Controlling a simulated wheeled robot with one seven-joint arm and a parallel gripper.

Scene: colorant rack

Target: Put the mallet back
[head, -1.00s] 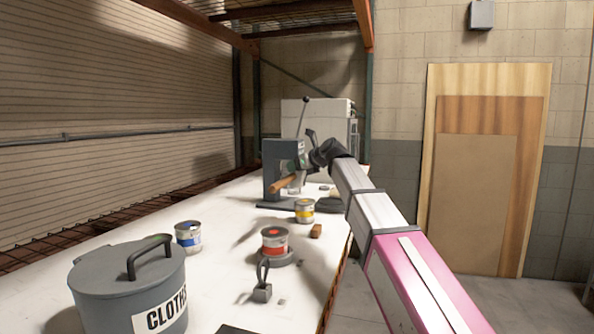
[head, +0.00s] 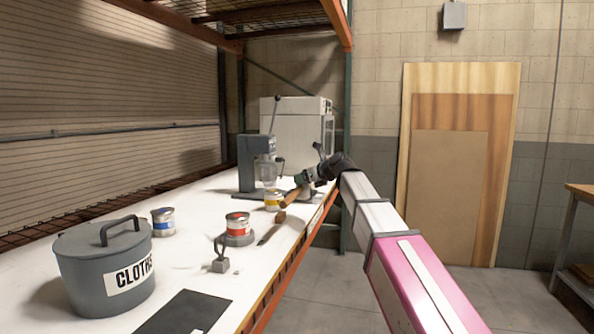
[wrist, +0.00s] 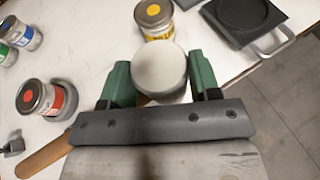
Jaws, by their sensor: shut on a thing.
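The mallet has a brown wooden handle and a pale round head. In the head view its handle (head: 291,198) points down and left from my gripper (head: 307,183), over the right side of the white table. In the wrist view the mallet's head (wrist: 160,68) sits between the green fingers of my gripper (wrist: 158,88), which is shut on the mallet. Its handle (wrist: 45,154) runs out to the lower left, partly hidden behind the gripper's plate. I cannot tell its exact height above the table.
A yellow-labelled can (head: 273,202) stands close to the mallet. A red-labelled can (head: 238,224), a blue-labelled can (head: 163,222) and a grey CLOTHS bin (head: 105,270) are on the table (head: 190,268). A grey press (head: 252,165) stands behind.

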